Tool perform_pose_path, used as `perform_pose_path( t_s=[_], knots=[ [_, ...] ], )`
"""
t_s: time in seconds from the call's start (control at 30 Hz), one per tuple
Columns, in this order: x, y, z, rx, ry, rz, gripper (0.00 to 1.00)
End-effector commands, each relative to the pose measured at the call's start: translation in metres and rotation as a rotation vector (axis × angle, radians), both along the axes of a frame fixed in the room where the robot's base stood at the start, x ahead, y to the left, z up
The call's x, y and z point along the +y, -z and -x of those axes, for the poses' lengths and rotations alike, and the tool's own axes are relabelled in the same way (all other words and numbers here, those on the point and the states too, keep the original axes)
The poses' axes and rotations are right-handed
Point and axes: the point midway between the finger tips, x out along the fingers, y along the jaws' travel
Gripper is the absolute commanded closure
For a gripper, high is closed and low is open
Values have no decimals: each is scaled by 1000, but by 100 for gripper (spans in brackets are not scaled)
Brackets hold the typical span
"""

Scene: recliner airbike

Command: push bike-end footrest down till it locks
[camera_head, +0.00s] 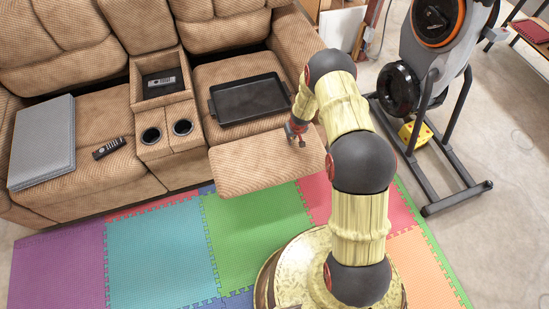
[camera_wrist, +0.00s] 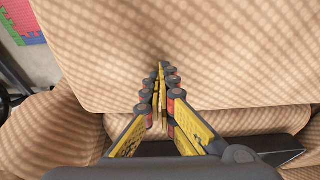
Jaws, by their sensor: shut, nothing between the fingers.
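The bike-end footrest (camera_head: 262,165) is a tan ribbed panel extended out from the right recliner seat, above the foam mat. My gripper (camera_head: 297,138) is over the right part of the footrest, near its seat side. In the wrist view the footrest (camera_wrist: 220,60) fills most of the picture, and my gripper (camera_wrist: 161,68) is shut and empty with its fingertips at or close to the surface. I cannot tell whether they touch it. The footrest's hinge is hidden.
A black tray (camera_head: 249,98) lies on the right seat behind the footrest. The exercise bike (camera_head: 425,60) stands to the right, with a yellow object (camera_head: 415,134) at its frame. A console with cupholders (camera_head: 166,133) divides the seats. Coloured foam mats (camera_head: 160,250) cover the floor in front.

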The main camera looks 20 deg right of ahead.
Motion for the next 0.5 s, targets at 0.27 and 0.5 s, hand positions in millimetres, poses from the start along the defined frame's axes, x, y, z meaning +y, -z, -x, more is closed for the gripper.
perform_pose_path(
  t_s=[0.27,0.5],
  knots=[
    [-1,18,6,-27,2,0,100],
    [-1,23,10,-39,2,2,100]
  ],
)
